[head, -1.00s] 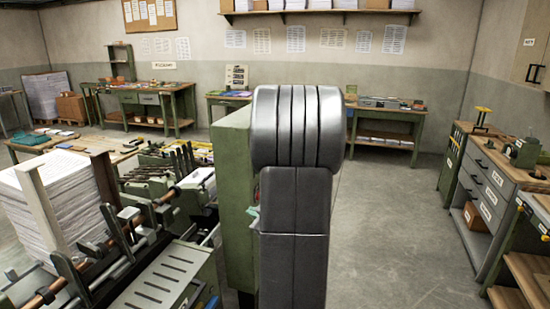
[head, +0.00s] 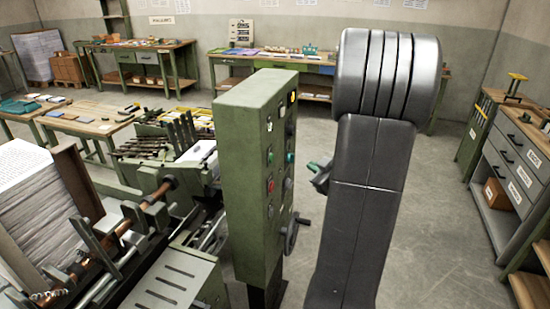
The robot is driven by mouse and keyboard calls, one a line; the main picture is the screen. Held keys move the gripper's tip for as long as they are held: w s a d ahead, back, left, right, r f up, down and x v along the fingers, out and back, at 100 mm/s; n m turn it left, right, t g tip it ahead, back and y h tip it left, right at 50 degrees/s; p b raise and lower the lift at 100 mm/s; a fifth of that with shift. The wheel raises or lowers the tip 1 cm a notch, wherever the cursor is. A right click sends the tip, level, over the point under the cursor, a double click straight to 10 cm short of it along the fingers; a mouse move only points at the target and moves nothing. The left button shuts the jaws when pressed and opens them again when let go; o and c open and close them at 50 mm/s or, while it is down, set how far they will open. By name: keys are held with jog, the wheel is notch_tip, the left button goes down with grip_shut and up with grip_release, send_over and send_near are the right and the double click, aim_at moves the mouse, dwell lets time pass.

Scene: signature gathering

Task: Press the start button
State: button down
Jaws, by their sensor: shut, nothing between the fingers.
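A green control cabinet (head: 242,170) stands upright in the middle of the head view. Its narrow right face carries several small controls, including a green button (head: 291,158), another small green control (head: 270,158), a red control (head: 270,186) and a yellow one (head: 293,97). Their labels are too small to read, so I cannot tell which is the start button. My gripper (head: 317,173) shows only in part, as a small dark and green end past the left edge of my arm. It is shut and empty, to the right of the cabinet face and apart from it in the picture.
A handwheel (head: 292,232) sticks out low on the cabinet. Left are machine rails and a paper stack (head: 35,200). Workbenches stand along the back, and a grey drawer unit (head: 510,165) stands at the right. Open floor lies behind my arm.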

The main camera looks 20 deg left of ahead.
aim_at(271, 159)
jog(key=shift+a, duration=0.1)
jog(key=a+b, duration=0.3)
jog(key=a, duration=0.5)
jog(key=shift+w+a, duration=0.15)
jog(key=shift+a, duration=0.15)
jog(key=shift+a, duration=0.1)
dwell(1.8)
jog(key=shift+a+b, duration=0.3)
jog(key=shift+a, duration=0.05)
jog(key=shift+a, duration=0.45)
dwell(0.6)
jog(key=shift+d, duration=0.85)
jog(key=shift+d, duration=0.1)
